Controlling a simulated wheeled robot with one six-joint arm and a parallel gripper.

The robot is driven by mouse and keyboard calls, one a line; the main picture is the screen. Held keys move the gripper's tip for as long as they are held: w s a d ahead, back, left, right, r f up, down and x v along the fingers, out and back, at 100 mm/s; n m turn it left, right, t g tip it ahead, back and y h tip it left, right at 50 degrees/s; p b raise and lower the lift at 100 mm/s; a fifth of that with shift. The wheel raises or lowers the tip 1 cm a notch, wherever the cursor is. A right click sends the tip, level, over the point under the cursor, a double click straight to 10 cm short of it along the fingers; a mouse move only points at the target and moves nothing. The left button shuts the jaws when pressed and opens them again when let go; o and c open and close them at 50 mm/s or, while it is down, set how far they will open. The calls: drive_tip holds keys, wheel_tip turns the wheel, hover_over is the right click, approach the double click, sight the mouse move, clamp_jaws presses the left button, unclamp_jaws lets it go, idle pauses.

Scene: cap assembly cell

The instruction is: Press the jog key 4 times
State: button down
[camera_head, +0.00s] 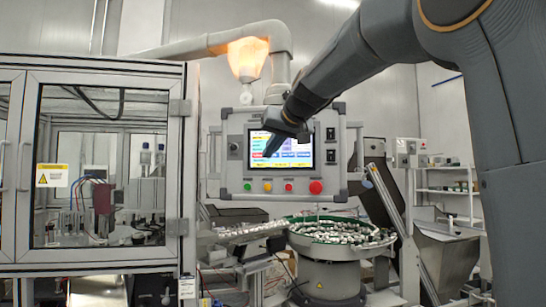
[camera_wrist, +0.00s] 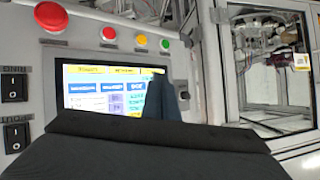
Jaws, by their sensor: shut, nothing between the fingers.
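The control panel (camera_head: 240,178) hangs from a grey arm behind the bowl feeder. Its touch screen (camera_head: 300,155) is lit, with coloured tiles, and shows in the wrist view (camera_wrist: 85,97). The tile labels are too blurred to tell surely which is the jog key. My gripper (camera_head: 269,152) is shut and empty, its tips in front of the screen's left part. In the wrist view the shut fingers (camera_wrist: 160,88) cover the screen's right end. I cannot tell whether they touch it.
A red emergency button (camera_head: 316,187) and small green, yellow and red buttons (camera_head: 268,187) line the panel's lower edge. Black rocker switches (camera_head: 331,133) sit on its right. A bowl feeder (camera_head: 325,240) full of small parts stands below. A glazed machine cabinet (camera_head: 105,80) stands left.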

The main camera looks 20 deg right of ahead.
drive_tip(key=shift+s, duration=0.1)
drive_tip(key=s+b, duration=0.1)
drive_tip(key=s+a+b, duration=0.1)
drive_tip(key=s+b, duration=0.1)
drive_tip(key=shift+s+a, duration=0.1)
drive_tip(key=shift+a, duration=0.25)
drive_tip(key=w+d+p, duration=0.2)
drive_tip(key=w+d, duration=0.2)
drive_tip(key=w, duration=0.4)
idle(0.5)
drive_tip(key=shift+d, duration=0.1)
idle(1.9)
drive_tip(key=shift+w+d, duration=0.1)
drive_tip(key=shift+w, duration=0.2)
